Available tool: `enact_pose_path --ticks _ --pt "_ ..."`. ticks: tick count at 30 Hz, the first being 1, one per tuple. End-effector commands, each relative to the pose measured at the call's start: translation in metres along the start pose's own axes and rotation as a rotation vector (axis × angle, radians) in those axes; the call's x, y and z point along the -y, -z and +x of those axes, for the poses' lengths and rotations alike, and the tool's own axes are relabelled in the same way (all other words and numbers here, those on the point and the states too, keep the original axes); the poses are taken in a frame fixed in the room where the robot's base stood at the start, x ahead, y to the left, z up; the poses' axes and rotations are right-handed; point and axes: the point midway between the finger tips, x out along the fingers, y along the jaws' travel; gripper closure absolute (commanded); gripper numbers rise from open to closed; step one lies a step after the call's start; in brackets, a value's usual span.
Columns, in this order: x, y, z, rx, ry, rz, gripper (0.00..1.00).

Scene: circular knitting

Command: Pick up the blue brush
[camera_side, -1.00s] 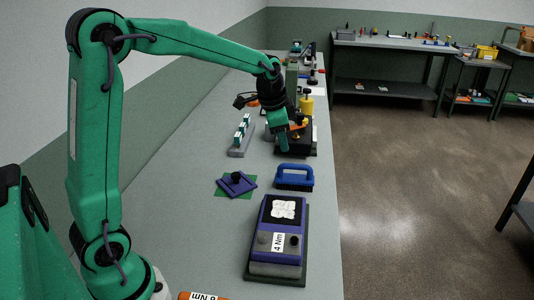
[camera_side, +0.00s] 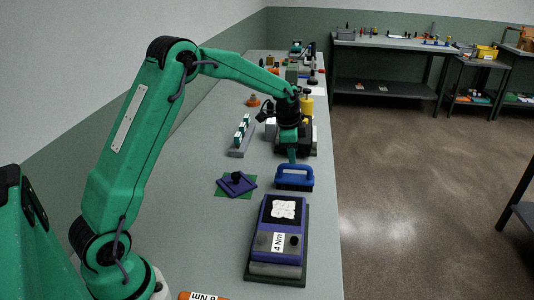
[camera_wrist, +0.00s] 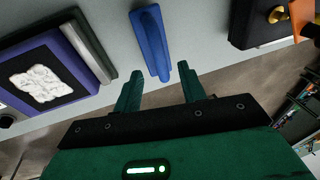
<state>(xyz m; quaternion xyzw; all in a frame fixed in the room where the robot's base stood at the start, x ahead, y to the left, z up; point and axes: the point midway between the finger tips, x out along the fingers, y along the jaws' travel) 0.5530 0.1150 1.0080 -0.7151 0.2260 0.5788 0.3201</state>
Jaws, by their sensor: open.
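The blue brush (camera_side: 295,176) lies on the bench near its right edge, its handle raised in a loop above a dark bristle base. In the wrist view the blue brush (camera_wrist: 151,42) shows as a long blue bar just beyond my fingertips, roughly in line with the gap between them. My gripper (camera_side: 292,158) is just above and behind the brush in the side view, pointing down. In the wrist view my gripper (camera_wrist: 161,75) is open, with its two green fingers apart and nothing between them.
A purple device with a white knitted patch (camera_side: 277,235) stands in front of the brush. A purple plate with a black knob (camera_side: 237,184) lies on a green mat to its left. A rack of teal-and-white pieces (camera_side: 241,137) and a dark block (camera_side: 305,143) stand behind.

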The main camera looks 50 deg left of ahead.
Motion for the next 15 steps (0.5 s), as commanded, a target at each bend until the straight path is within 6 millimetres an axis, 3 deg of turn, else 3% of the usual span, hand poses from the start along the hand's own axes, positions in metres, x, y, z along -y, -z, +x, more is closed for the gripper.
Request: enact_pose_path --ticks 6,15 --pt "-0.001 0.0 0.016 0.001 -0.001 -0.001 0.59" --pt "-0.001 0.0 0.022 0.001 -0.002 -0.001 0.59"
